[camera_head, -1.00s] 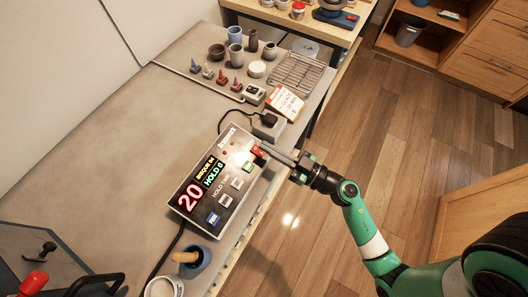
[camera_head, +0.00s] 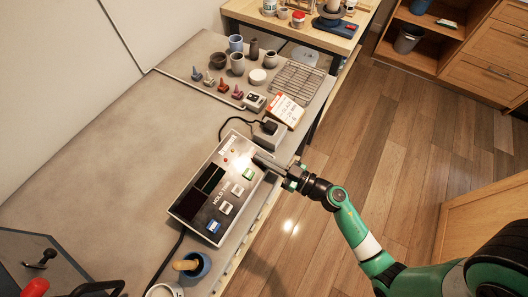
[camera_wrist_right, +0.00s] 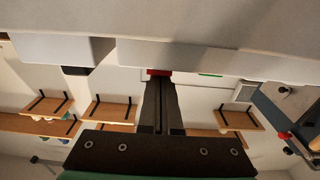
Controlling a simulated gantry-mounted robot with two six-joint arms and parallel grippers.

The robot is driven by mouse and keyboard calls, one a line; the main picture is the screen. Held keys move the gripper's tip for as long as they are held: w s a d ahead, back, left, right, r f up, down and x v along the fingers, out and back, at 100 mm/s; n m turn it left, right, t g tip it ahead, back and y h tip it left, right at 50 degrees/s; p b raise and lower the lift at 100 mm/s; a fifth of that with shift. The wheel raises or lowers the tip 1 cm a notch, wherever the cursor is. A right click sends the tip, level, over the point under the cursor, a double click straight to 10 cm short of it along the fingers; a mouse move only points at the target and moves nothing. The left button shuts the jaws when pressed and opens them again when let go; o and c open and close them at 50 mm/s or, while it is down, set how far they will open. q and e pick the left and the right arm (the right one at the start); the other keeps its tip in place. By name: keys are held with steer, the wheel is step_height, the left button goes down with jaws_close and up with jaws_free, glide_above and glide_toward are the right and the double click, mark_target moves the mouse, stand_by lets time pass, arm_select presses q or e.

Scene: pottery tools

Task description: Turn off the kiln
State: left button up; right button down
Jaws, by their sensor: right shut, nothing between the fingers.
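The kiln controller (camera_head: 192,205) is a grey box on the grey table. Its displays (camera_head: 205,182) are dark, and small indicator lights show near its top end. Green, white and blue buttons run along its right side. My right gripper (camera_head: 258,160) is shut and empty, with its fingertips at the upper right part of the controller. In the right wrist view, a red switch (camera_wrist_right: 158,72) shows right at the fingertips (camera_wrist_right: 160,82), apparently touching or nearly so. In the head view the fingers hide that switch. My left gripper is not in view.
A power adapter with a black plug (camera_head: 268,128) and cable sits beyond the controller. A blue cup with a wooden tool (camera_head: 194,265) stands near its front end. Pots, small cones and a wire rack (camera_head: 297,80) are at the back.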

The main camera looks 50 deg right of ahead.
steer(key=shift+b, duration=0.55)
steer(key=r+p, duration=0.5)
steer(key=p, duration=0.1)
steer(key=shift+s, duration=0.2)
arm_select(q)
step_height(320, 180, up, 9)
steer(key=p, duration=0.2)
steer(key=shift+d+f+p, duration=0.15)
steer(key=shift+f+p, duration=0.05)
steer(key=shift+p, duration=0.1)
arm_select(e)
steer(key=s+d, duration=0.1)
steer(key=s, duration=0.9)
steer(key=shift+r, duration=0.15)
steer(key=shift+d, duration=0.15)
